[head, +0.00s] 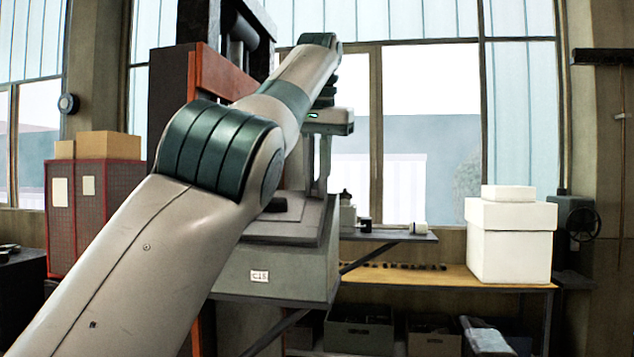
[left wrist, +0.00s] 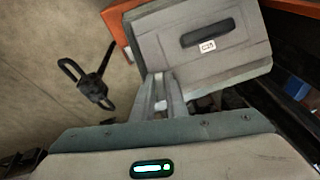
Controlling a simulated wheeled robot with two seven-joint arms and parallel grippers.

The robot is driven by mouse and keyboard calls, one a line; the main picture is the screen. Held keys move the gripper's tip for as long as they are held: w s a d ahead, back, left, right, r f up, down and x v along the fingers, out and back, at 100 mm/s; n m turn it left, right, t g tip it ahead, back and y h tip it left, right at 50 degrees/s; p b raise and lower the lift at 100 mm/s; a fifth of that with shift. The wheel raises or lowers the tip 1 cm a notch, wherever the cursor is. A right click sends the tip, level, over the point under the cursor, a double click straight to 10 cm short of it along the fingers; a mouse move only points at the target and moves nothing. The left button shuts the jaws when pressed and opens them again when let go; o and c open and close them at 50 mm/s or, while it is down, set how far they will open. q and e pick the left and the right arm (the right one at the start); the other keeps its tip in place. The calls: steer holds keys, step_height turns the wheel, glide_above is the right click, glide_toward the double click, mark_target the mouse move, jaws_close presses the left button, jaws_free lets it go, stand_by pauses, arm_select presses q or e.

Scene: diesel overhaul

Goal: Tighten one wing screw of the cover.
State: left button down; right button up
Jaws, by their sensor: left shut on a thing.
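The grey cover (left wrist: 160,45) shows in the left wrist view as a flat panel with a dark handle and a small white label. In the head view a grey boxy housing (head: 290,272) with a white label stands below my left wrist. My left gripper (head: 318,190) points down at the top of this housing. In the left wrist view its fingers (left wrist: 162,82) are close together at the cover's near edge. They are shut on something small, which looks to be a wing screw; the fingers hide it.
A shelf (head: 385,235) with small bottles juts out right of the housing. A bench (head: 450,277) with white boxes (head: 510,240) stands behind on the right. A red cabinet (head: 80,215) stands left. In the left wrist view a dark looped part (left wrist: 92,88) shows left of the fingers.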

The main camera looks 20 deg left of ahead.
arm_select(q)
steer(key=m+y, duration=0.1)
steer(key=m, duration=0.1)
steer(key=shift+d+f+m+b, duration=0.1)
steer(key=shift+m+b, duration=0.2)
steer(key=shift+b, duration=0.1)
steer(key=shift+m, duration=0.3)
arm_select(e)
steer(key=shift+d+f, duration=0.45)
steer(key=shift+d, duration=0.35)
steer(key=shift+f, duration=0.1)
arm_select(q)
steer(key=shift+f+m+y+b, duration=0.25)
steer(key=shift+m+y+b, duration=0.15)
steer(key=shift+m+b, duration=0.65)
steer(key=shift+r+m+t+y+b, duration=0.1)
steer(key=shift+m+t+y+b, duration=0.25)
steer(key=shift+m, duration=0.7)
steer(key=c, duration=1.6)
jaws_free()
steer(key=shift+c, duration=0.2)
arm_select(e)
steer(key=shift+a+f, duration=0.25)
steer(key=shift+f, duration=0.95)
arm_select(q)
steer(key=shift+r, duration=0.1)
arm_select(e)
steer(key=shift+d, duration=0.3)
